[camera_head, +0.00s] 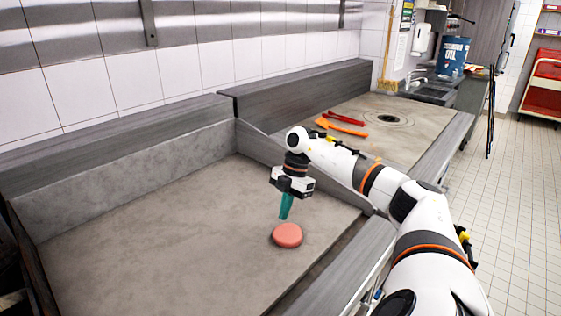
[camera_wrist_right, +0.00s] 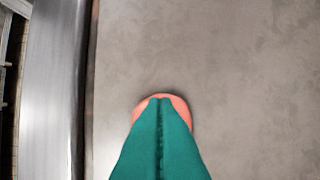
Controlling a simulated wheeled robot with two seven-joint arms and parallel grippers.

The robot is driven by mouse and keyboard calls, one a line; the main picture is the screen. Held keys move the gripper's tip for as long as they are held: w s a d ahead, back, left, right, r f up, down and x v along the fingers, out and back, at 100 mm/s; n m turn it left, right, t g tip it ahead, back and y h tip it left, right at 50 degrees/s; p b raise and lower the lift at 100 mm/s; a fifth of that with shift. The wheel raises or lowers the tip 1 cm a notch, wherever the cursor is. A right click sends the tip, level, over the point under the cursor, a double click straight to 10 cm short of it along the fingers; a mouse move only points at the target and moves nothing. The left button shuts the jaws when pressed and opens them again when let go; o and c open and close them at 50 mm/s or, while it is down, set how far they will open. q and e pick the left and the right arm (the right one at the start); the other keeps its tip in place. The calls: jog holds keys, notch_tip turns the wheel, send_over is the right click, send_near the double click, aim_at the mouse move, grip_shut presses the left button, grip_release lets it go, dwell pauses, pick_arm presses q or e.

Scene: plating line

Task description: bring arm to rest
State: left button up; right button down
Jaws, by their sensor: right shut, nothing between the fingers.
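My right arm (camera_head: 405,205) reaches in from the lower right in the head view, over the grey flat surface. My right gripper (camera_head: 285,215) has teal fingers that point down. It is shut and empty, just above and behind a round pink patty (camera_head: 288,236) that lies on the grey surface (camera_head: 150,240). In the right wrist view the shut teal fingers (camera_wrist_right: 160,105) cover most of the patty, and only its pink rim (camera_wrist_right: 179,102) shows past the tips. I cannot tell whether the tips touch it. My left gripper is not in view.
A raised metal wall (camera_head: 140,165) runs behind the surface. Orange and red utensils (camera_head: 343,124) lie on the farther counter. A blue oil drum (camera_head: 453,57) stands at the back right. The surface left of my gripper is clear.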

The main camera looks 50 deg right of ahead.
jog(key=shift+v, duration=1.65)
